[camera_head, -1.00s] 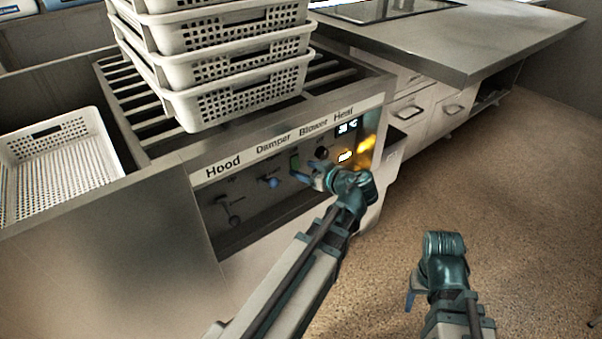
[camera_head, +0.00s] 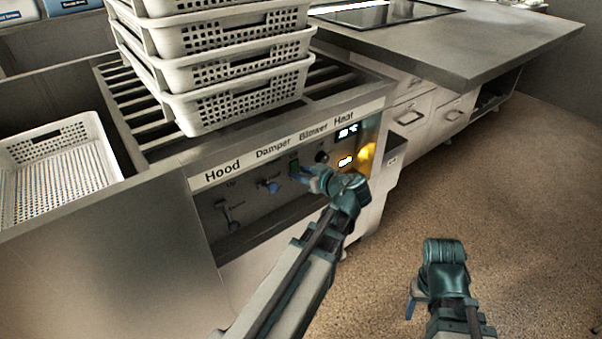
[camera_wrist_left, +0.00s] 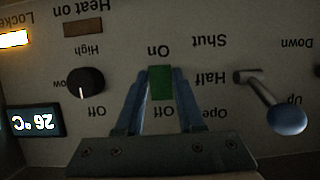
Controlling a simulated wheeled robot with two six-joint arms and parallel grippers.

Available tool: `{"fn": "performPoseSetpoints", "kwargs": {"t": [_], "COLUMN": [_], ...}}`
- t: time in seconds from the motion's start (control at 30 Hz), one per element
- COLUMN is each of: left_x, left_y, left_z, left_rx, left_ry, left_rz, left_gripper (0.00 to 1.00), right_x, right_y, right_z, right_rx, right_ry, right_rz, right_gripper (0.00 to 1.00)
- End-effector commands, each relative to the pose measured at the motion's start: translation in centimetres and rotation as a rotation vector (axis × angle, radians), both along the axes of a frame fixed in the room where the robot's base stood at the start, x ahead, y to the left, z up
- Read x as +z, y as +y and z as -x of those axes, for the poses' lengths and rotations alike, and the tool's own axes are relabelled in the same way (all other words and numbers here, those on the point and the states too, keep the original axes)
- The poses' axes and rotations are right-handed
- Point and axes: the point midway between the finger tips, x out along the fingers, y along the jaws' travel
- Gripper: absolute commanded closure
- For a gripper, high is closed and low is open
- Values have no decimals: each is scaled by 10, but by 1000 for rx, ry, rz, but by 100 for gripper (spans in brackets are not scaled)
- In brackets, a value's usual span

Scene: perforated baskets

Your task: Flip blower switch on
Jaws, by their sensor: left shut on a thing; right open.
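The blower switch (camera_head: 295,167) is a small green block under the "Blower" label on the control panel. In the left wrist view, which is upside down, the green switch (camera_wrist_left: 161,83) sits between the "On" and "Off" labels. Which way it is set I cannot tell. My left gripper (camera_head: 308,177) is at the panel, and its two blue fingers (camera_wrist_left: 160,84) are closed on both sides of the switch. My right gripper (camera_head: 411,303) is open and away from the panel, over the floor; its fingers are mostly hidden by its wrist.
The damper lever (camera_wrist_left: 287,119) with its blue knob is beside the switch, and the heat knob (camera_wrist_left: 86,83) is on the other side. The hood lever (camera_head: 228,214) is further left. Stacked white baskets (camera_head: 235,95) stand above the panel. Floor to the right is clear.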

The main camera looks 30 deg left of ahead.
Motion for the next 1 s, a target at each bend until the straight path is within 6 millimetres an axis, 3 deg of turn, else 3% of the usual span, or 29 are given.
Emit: {"fn": "performPoseSetpoints", "kwargs": {"t": [0.17,0.4,0.6,1.0], "left_x": [-3,-13,-12,-8], "left_y": [0,0,1,1], "left_z": [0,0,0,0], "left_rx": [0,0,1,0], "left_ry": [-3,-52,-87,-100], "left_rz": [-8,-127,-213,-239], "left_gripper": [100,100,100,100], "right_x": [-5,-42,-61,-63], "right_y": [0,0,1,1], "right_z": [0,0,0,0], "right_rx": [0,0,-6,-8], "right_ry": [0,0,-1,-1], "right_rz": [0,-2,-2,-2], "right_gripper": [39,39,39,39]}}
